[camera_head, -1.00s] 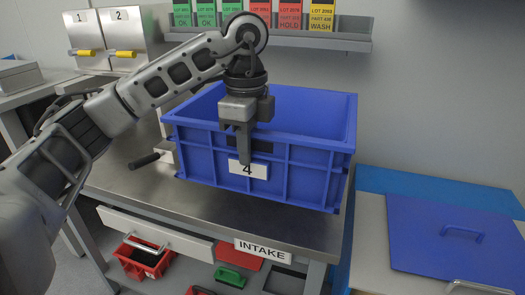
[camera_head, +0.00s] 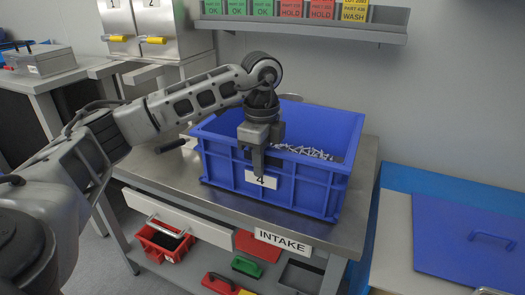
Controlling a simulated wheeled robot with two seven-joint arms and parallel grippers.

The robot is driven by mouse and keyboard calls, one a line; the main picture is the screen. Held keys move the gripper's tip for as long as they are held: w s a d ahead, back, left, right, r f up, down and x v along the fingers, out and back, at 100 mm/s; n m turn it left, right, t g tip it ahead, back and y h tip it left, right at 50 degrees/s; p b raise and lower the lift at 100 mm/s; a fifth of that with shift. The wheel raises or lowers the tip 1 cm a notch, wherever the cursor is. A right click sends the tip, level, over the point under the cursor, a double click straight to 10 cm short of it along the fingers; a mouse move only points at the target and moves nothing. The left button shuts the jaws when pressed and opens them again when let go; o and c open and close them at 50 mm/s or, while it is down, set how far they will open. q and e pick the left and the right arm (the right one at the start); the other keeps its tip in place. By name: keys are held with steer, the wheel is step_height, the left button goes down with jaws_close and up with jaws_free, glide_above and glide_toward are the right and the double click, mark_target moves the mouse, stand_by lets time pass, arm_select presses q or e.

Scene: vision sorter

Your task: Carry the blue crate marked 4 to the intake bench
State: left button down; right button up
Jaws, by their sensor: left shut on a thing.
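The blue crate (camera_head: 321,187) marked 4 is on or just above the steel top of the intake bench (camera_head: 345,236); I cannot tell if it touches. Many small grey parts (camera_head: 303,152) lie inside it. Its white label (camera_head: 261,180) with the 4 faces me. My left gripper (camera_head: 259,160) points down at the near wall and is shut on that wall's rim, just above the label. The bench's front edge carries an INTAKE sign (camera_head: 283,241). My right gripper is not in view.
A shelf (camera_head: 305,27) with coloured lot cards hangs above the bench. Two dispensers (camera_head: 155,22) with yellow handles stand at the back left. A blue lid (camera_head: 470,239) lies on a surface at the right. Red bins (camera_head: 163,241) sit below the bench.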

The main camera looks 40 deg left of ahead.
arm_select(q)
steer(key=shift+w+r, duration=0.15)
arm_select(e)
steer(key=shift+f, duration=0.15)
arm_select(q)
steer(key=c, duration=1.6)
jaws_free()
steer(key=shift+f, duration=0.25)
steer(key=shift+o, duration=1.2)
steer(key=shift+s, duration=0.2)
steer(key=shift+r, duration=0.1)
step_height(320, 180, up, 11)
steer(key=shift+r+p, duration=0.2)
steer(key=shift+p, duration=0.75)
steer(key=shift+r, duration=0.35)
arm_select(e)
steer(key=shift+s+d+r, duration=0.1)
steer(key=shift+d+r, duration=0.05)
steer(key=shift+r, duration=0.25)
